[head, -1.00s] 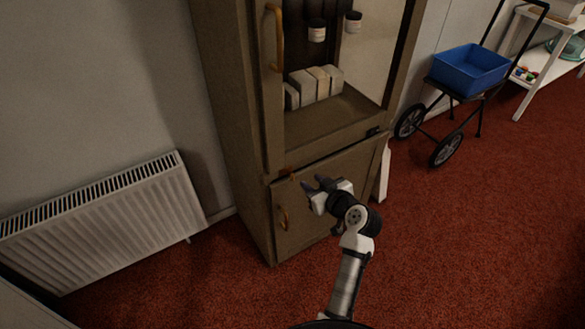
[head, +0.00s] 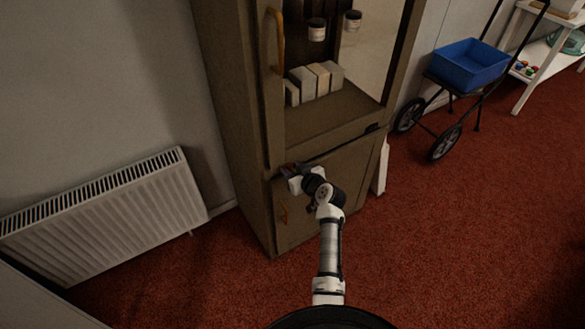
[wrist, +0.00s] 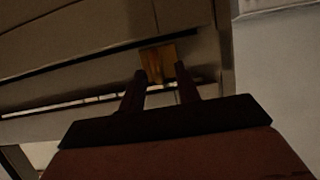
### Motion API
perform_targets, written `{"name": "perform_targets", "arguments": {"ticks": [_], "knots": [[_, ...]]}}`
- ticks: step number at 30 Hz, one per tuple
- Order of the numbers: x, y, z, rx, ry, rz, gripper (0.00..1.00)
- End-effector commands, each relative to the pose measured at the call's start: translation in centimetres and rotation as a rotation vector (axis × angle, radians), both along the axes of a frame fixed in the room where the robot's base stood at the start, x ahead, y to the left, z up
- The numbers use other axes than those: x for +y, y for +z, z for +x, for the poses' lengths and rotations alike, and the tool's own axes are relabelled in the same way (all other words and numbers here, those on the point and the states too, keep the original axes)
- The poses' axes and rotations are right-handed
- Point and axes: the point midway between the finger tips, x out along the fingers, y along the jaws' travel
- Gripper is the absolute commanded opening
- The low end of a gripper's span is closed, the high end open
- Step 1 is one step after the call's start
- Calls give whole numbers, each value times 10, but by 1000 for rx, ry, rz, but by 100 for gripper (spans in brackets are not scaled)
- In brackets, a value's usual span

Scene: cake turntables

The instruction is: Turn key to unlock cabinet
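The tall brown cabinet (head: 225,110) stands against the wall in the head view, with a glazed upper part and a closed lower door (head: 340,195). My gripper (head: 287,171) is at the cabinet's front, near the seam between the two parts. In the wrist view a small brass plate with the key (wrist: 157,60) shows just beyond and between the fingertips of my gripper (wrist: 159,73). The fingers are apart, so it is open. I cannot tell whether they touch the key. In the head view my gripper covers the key.
A long curved handle (head: 279,42) is on the upper door, and a smaller handle (head: 283,211) on the lower door. A white radiator (head: 110,215) is at the left. A cart with a blue bin (head: 468,65) stands at the right.

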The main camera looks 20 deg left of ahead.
Motion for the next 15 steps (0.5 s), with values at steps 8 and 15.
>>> {"name": "perform_targets", "arguments": {"ticks": [8, 15], "knots": [[2, -1, 2, 0, -1, 0, 33], [2, -1, 2, 0, -1, 0, 8]]}}
